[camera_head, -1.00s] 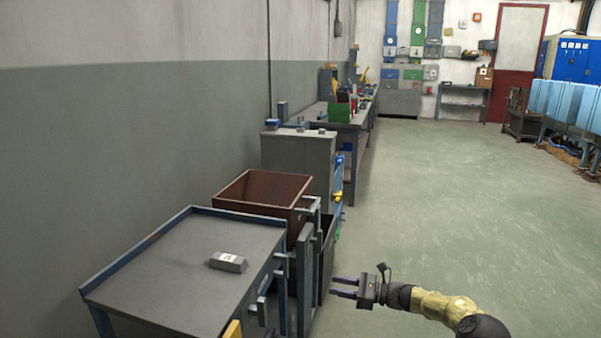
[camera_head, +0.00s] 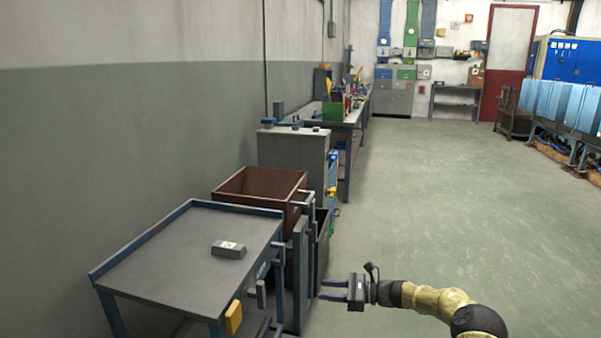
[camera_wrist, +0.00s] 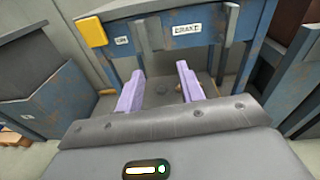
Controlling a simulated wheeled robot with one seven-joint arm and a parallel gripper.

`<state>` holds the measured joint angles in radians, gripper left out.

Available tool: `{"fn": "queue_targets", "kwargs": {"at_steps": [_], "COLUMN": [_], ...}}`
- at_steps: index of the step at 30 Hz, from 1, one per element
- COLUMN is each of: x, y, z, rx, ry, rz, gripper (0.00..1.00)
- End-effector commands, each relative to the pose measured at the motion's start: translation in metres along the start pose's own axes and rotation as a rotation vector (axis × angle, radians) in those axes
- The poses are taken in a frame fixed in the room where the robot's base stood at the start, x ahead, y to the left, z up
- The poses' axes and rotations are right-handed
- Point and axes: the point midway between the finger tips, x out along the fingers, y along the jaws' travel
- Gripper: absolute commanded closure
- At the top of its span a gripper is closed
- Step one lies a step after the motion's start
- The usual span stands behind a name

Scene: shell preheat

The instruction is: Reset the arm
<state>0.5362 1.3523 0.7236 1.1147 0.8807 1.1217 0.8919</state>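My gripper (camera_head: 333,290) is at the lower middle of the head view. Its two fingers point left, with a gap between them and nothing held. In the wrist view my gripper (camera_wrist: 162,95) shows two separated purple fingers. Beyond them is a blue worn metal unit with a label reading "BRAKE" (camera_wrist: 188,29) and a yellow block (camera_wrist: 91,31). In the head view my arm reaches in from the lower right. The gripper is to the right of the carts, over the floor, apart from them.
A blue-edged cart (camera_head: 190,290) at lower left carries a small grey labelled box (camera_head: 229,249). A brown open bin (camera_head: 262,185) stands behind it. A grey cabinet (camera_head: 292,150) and a long workbench (camera_head: 350,125) line the wall. The floor (camera_head: 430,190) to the right is clear.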

Motion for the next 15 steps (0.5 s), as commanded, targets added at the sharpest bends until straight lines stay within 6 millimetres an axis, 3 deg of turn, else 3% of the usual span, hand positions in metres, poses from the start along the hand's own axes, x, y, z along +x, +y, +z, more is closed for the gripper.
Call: {"fn": "queue_targets", "kwargs": {"at_steps": [8,15], "x": [0.026,0.037], "y": [0.033,0.079], "z": [0.003,0.004], "rx": [-0.11,-0.288], "ry": [0.149,0.358], "rz": [0.104,0.247], "gripper": [0.62,0.62]}}
